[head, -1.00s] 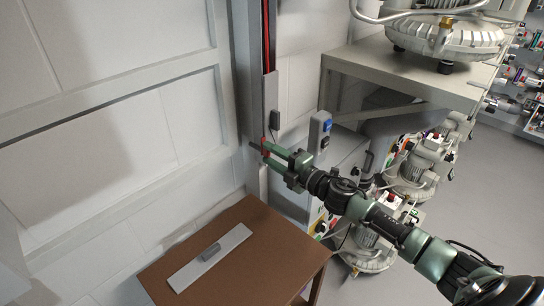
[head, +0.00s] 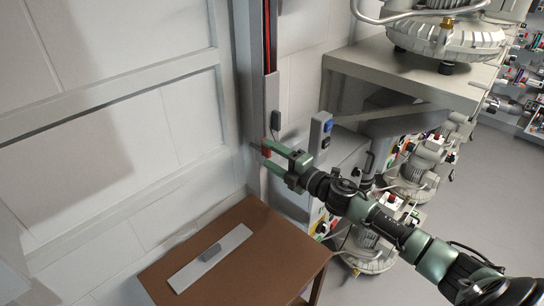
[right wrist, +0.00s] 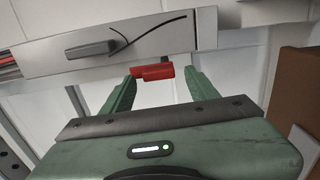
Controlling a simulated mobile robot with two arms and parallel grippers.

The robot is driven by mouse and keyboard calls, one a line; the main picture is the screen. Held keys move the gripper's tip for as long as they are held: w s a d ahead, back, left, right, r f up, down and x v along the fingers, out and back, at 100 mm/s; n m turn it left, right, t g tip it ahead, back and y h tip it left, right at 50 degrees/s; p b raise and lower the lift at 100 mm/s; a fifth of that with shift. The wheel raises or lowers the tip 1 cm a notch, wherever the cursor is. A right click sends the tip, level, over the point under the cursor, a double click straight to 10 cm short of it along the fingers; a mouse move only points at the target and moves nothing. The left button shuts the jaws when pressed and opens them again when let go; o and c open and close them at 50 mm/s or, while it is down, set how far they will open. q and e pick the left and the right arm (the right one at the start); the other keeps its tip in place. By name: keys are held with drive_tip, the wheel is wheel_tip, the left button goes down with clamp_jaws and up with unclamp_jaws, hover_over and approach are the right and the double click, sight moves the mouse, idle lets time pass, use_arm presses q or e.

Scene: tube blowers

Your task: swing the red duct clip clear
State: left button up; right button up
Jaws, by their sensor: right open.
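The red duct clip (right wrist: 153,72) sits at the lower edge of the grey wall duct (right wrist: 190,30) in the right wrist view, lying crosswise between my fingertips. In the head view the clip (head: 266,152) is a small red patch by the duct (head: 257,100). My right gripper (right wrist: 160,80) is open, with one green finger on each side of the clip; contact cannot be told. The right gripper (head: 264,157) reaches in from the right in the head view and partly hides the clip. My left gripper is not in view.
A brown table (head: 258,262) bears a grey plate (head: 190,272) with a dark handle. A bench with a blower (head: 450,38) is at the right, with more blowers below.

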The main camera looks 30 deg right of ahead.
drive_tip(key=b+v, duration=0.2)
drive_tip(key=v, duration=0.5)
drive_tip(key=shift+s+d, duration=0.15)
drive_tip(key=shift+s, duration=0.25)
